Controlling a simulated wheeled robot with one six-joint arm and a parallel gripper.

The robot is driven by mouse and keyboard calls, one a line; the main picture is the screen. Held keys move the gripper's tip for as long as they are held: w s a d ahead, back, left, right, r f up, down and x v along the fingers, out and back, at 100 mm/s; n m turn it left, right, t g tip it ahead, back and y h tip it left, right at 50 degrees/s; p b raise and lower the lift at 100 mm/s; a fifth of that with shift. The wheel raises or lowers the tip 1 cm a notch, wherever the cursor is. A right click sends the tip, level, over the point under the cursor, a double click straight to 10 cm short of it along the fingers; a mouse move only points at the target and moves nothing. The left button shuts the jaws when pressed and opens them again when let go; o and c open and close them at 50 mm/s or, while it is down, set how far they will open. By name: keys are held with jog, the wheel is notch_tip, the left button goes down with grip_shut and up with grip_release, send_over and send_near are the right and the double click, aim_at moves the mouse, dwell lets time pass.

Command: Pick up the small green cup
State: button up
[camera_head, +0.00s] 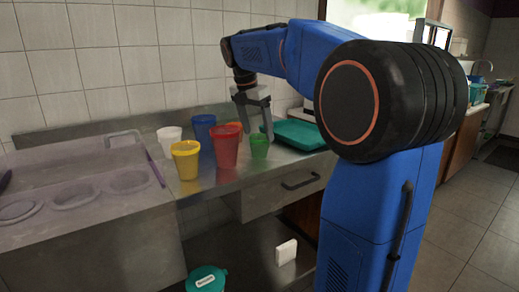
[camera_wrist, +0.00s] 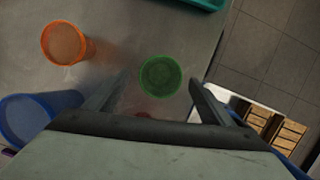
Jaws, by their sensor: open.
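The small green cup (camera_head: 259,146) stands upright on the steel counter, just right of the large red cup (camera_head: 226,146). My gripper (camera_head: 257,140) is open and empty, pointing down above and around the green cup as the head view shows it. In the wrist view the green cup (camera_wrist: 160,76) lies ahead of the gap between my two fingers (camera_wrist: 162,82), seen from above. I cannot tell whether a finger touches it.
A yellow cup (camera_head: 186,160), a white cup (camera_head: 169,140), a blue cup (camera_head: 203,129) and an orange cup (camera_wrist: 66,43) stand close by. A teal tray (camera_head: 302,135) lies to the right. The counter's front edge is near the green cup.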

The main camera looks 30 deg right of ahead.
aim_at(260, 138)
jog(key=shift+x, duration=1.9)
jog(key=shift+s, duration=0.1)
jog(key=shift+c, duration=0.6)
jog(key=c, duration=1)
